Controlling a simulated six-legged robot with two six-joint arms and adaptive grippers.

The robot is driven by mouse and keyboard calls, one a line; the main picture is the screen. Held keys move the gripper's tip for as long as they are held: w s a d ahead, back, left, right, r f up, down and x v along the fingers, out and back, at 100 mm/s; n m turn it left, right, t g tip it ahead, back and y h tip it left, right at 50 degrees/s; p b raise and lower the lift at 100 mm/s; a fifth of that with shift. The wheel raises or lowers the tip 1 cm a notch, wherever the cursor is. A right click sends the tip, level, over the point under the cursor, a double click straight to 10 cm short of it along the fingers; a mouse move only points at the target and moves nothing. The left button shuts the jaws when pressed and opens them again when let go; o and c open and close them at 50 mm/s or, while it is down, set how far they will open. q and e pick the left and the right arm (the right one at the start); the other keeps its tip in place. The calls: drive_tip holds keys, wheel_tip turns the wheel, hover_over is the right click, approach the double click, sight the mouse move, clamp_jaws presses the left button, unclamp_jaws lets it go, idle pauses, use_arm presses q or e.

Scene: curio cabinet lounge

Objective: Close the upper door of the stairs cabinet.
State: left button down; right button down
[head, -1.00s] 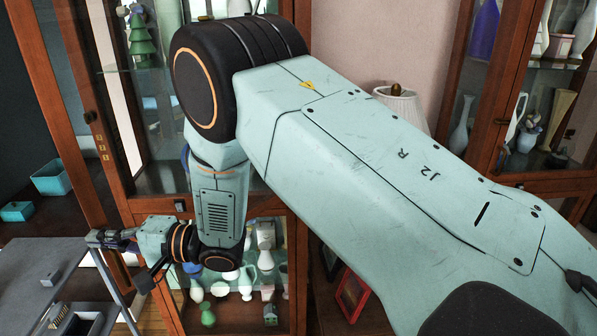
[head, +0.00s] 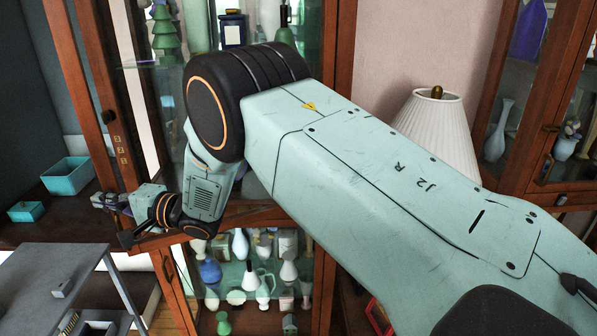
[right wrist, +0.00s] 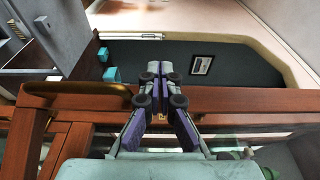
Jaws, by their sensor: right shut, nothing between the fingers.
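The cabinet's upper door has a brown wooden frame (head: 128,165) with glass and a dark knob (head: 108,117), left of centre in the head view. It appears to stand ajar; my arm hides much of it. My right gripper (head: 106,203) is near the door frame's lower left part. In the right wrist view, the right gripper (right wrist: 157,68) is shut and empty, its fingers reaching across a wooden rail (right wrist: 235,96). I cannot tell whether they touch it. A brass handle (right wrist: 80,92) lies left of the fingers. My left gripper is not in view.
Lower glass shelves hold several vases (head: 240,245). A white lamp (head: 436,130) and a second glass cabinet (head: 510,130) stand to the right. Teal boxes (head: 68,176) lie on a dark surface at the left. A framed picture (right wrist: 201,65) shows beyond the rail.

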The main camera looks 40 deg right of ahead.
drive_tip(key=w+d+m+t+h+b, duration=0.3)
drive_tip(key=w+d+m+h+b, duration=0.1)
drive_tip(key=w, duration=0.9)
drive_tip(key=shift+d+m+t+h+b, duration=0.15)
drive_tip(key=shift+m+t+h+b, duration=0.2)
drive_tip(key=shift+h+b, duration=0.55)
drive_tip(key=shift+w+r, duration=0.1)
